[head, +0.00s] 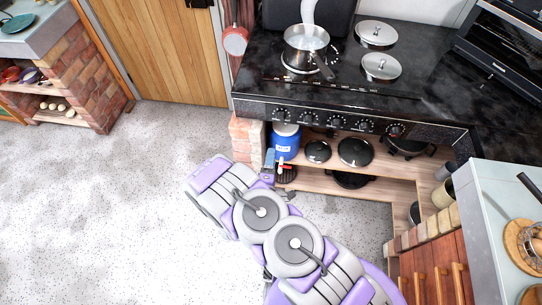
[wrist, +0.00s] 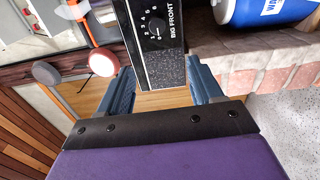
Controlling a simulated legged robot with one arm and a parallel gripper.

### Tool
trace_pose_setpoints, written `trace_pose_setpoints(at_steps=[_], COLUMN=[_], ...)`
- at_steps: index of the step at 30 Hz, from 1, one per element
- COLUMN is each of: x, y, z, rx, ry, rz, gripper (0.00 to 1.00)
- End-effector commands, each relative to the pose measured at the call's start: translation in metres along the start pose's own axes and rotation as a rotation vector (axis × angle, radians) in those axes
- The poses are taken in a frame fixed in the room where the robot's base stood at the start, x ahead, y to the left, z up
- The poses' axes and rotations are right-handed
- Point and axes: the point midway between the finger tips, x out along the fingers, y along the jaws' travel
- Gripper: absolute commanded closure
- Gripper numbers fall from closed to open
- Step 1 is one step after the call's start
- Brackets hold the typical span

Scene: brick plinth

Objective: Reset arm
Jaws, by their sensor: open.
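My arm (head: 262,213), purple and grey, reaches from the bottom right up toward the stove front in the head view. It is bent, and its end is near the shelf opening under the stove. My gripper (head: 272,163) is small there, in front of the blue container. In the wrist view my gripper (wrist: 162,82) has its two blue-grey fingers spread apart with nothing held between them. The stove's control panel (wrist: 155,35), with a knob and "BIG FRONT" lettering, shows beyond the gap. I cannot tell how far it is from the fingertips.
The black stove (head: 415,92) holds a steel pot (head: 305,42) and two lids. A blue container (head: 286,141) and dark pans (head: 355,152) sit on the shelf below. A light counter (head: 488,215) stands at right. The speckled floor (head: 110,210) at left is clear.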

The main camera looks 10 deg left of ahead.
Motion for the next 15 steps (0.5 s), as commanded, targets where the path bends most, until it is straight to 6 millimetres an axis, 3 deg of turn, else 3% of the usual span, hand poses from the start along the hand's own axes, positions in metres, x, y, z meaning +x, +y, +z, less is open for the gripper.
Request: trace_pose_setpoints(at_steps=[10,15], x=[0.003,0.019], y=[0.001,0.003], z=[0.001,0.004], rx=[0.017,0.147], ry=[-0.010,-0.073], rz=[-0.011,-0.108], gripper=[0.35,0.35])
